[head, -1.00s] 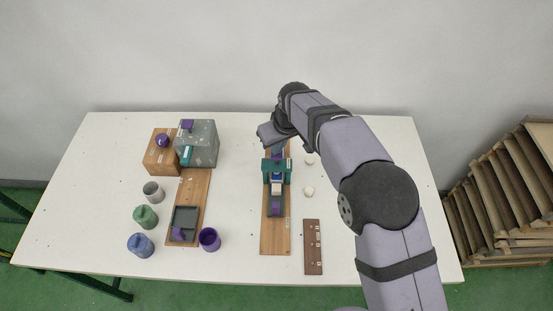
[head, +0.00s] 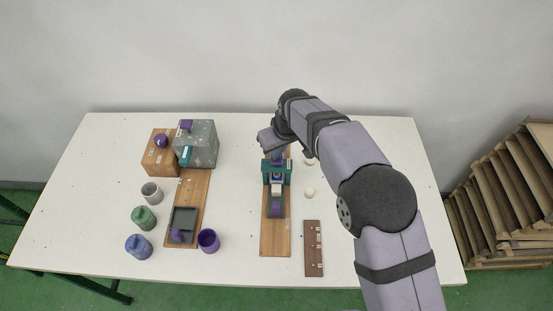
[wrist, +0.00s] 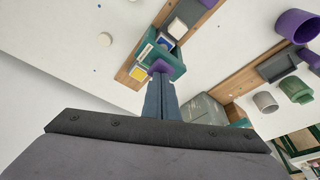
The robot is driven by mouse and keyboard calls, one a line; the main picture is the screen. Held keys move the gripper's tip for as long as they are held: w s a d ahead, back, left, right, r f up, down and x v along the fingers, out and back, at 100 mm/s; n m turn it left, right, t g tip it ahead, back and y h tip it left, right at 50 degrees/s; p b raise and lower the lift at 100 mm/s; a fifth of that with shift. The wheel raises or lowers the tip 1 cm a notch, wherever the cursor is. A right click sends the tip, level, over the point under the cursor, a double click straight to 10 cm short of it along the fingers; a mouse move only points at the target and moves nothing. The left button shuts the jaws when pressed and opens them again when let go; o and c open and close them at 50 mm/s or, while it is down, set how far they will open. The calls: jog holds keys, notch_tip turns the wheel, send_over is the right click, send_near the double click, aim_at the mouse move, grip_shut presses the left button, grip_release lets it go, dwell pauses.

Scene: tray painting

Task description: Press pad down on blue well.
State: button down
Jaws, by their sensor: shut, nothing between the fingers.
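A teal bridge-shaped frame (head: 267,172) stands across a long wooden board (head: 275,240) near the table's middle. It also shows in the wrist view (wrist: 178,70). A tray with a blue well (wrist: 166,42), a white block (wrist: 187,13) and a yellow well (wrist: 139,73) runs through it. The blue well (head: 277,179) shows just on the near side of the frame. A purple knob (wrist: 160,66) is at the frame's far side. My gripper (wrist: 160,82) is shut and empty, its tips close to this knob; contact is unclear. The pad itself cannot be made out.
Left are a grey box (head: 203,148), a wooden box (head: 157,158), a dark tray (head: 183,222), a purple cup (head: 208,241) and several containers. Right are a brown strip (head: 313,250) and white knobs (head: 309,192). Table between the two boards is clear.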

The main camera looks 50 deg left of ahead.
dwell(0.3)
jog(key=shift+r+p, duration=1.25)
jog(key=shift+r, duration=0.35)
jog(key=shift+r, duration=0.1)
notch_tip(320, 180, up, 5)
jog(key=p, duration=0.3)
jog(key=shift+p, duration=0.3)
